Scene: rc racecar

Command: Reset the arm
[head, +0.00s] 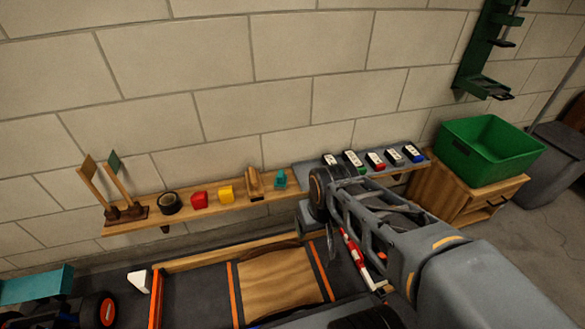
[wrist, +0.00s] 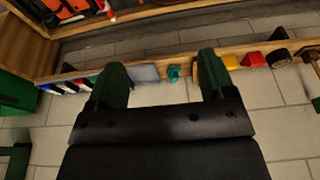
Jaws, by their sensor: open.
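My gripper (wrist: 164,80) is open in the wrist view, with its two dark green fingers apart and nothing between them. The wrist view shows the scene upside down. The wall shelf (head: 232,211) lies beyond the fingers, and a small teal object (wrist: 174,73) on it shows in the gap between them. In the head view my arm reaches from the lower right toward the shelf, and its far end stands in front of the shelf. The fingers cannot be made out clearly there.
The shelf holds a black tape roll (head: 170,203), a red block (head: 199,200), a yellow block (head: 226,193) and several small boxes on a grey mat (head: 345,178). A green bin (head: 487,150) stands on a wooden cabinet (head: 474,205) at right. A wooden ramp (head: 278,281) lies below.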

